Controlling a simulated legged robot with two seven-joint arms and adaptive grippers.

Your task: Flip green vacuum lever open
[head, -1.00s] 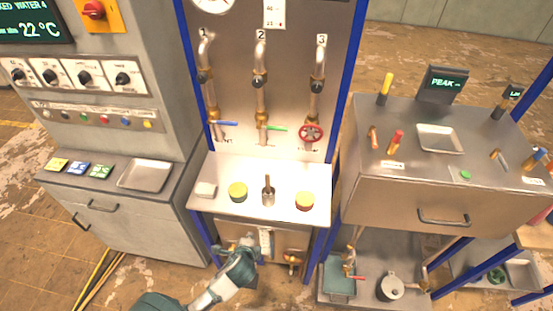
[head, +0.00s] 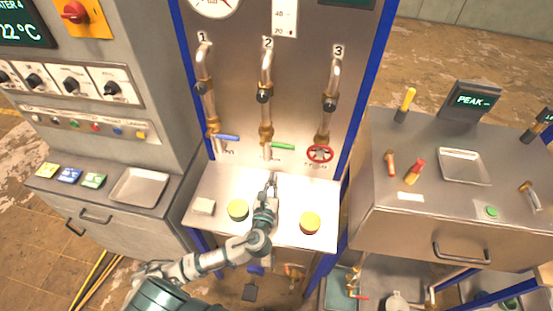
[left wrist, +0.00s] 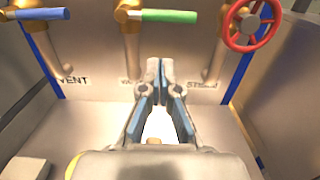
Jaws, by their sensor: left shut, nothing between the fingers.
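The green lever (head: 283,146) sticks out to the right, roughly level, from the brass valve at the foot of pipe 2. It also shows at the top of the left wrist view (left wrist: 170,17). My left gripper (head: 272,178) is over the steel ledge, below the green lever and apart from it. In the left wrist view its fingertips (left wrist: 159,65) meet, with nothing between them, and point at the panel below the lever. My right gripper is not in view.
The blue lever (head: 228,138) is left of the green one, and the red handwheel (head: 320,153) is right. A yellow-green round button (head: 238,210), a yellow-and-red one (head: 310,223) and a pale block (head: 203,207) sit on the ledge.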

